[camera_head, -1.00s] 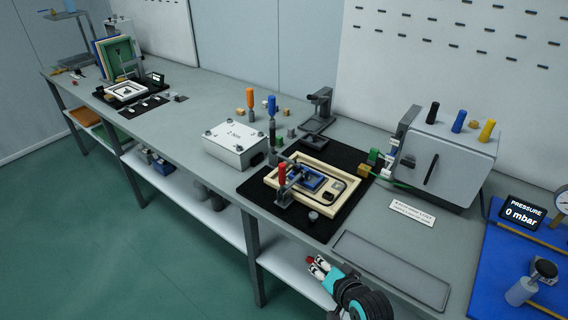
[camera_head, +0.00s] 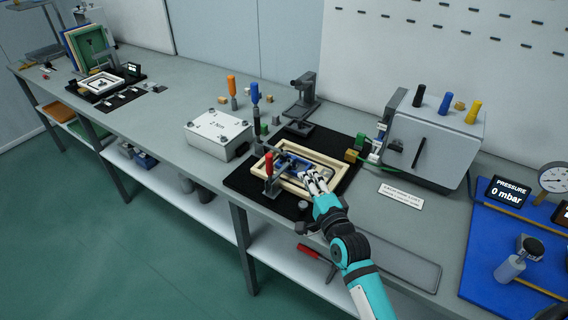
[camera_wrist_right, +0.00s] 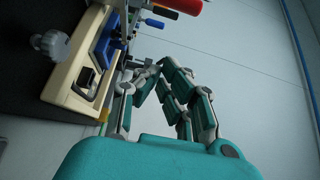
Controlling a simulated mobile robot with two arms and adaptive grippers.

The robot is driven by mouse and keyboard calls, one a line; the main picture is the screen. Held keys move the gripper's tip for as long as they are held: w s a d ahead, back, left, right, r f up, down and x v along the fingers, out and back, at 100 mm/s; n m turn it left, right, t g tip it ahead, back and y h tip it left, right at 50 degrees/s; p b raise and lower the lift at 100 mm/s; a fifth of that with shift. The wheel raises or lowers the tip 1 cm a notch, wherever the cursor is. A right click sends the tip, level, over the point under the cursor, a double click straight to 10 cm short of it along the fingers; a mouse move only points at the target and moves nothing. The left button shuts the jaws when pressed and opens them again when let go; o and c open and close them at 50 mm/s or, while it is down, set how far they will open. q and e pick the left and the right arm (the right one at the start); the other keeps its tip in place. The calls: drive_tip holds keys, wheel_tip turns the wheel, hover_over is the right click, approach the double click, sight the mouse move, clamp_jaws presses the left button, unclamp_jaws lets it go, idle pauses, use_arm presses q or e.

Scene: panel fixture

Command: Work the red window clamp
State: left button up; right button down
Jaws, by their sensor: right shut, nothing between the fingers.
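The window clamp has an upright red handle (camera_head: 268,165) and a grey base at the front left of a cream frame (camera_head: 330,186). A blue inner frame (camera_head: 291,165) lies within it. The red handle also shows at the top of the right wrist view (camera_wrist_right: 180,5), beside the cream frame (camera_wrist_right: 72,78). My right gripper (camera_head: 313,181) is shut and empty, over the front right part of the cream frame, to the right of the clamp and apart from its handle. Its fingers (camera_wrist_right: 145,82) show in the right wrist view. My left gripper is not in view.
The cream frame lies on a black mat (camera_head: 240,180). A white box (camera_head: 217,132) stands to the left, and orange and blue handled tools stand behind. A grey box (camera_head: 436,137) stands at the right. A red-handled item (camera_head: 309,250) lies on the lower shelf.

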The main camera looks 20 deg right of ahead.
sight(270, 168)
drive_tip(key=w+a+p, duration=0.2)
drive_tip(key=w+a, duration=0.2)
drive_tip(key=w, duration=0.3)
drive_tip(key=shift+w, duration=0.3)
drive_tip(key=shift+s, duration=0.1)
drive_tip(key=shift+a+n, duration=0.15)
drive_tip(key=shift+n, duration=0.25)
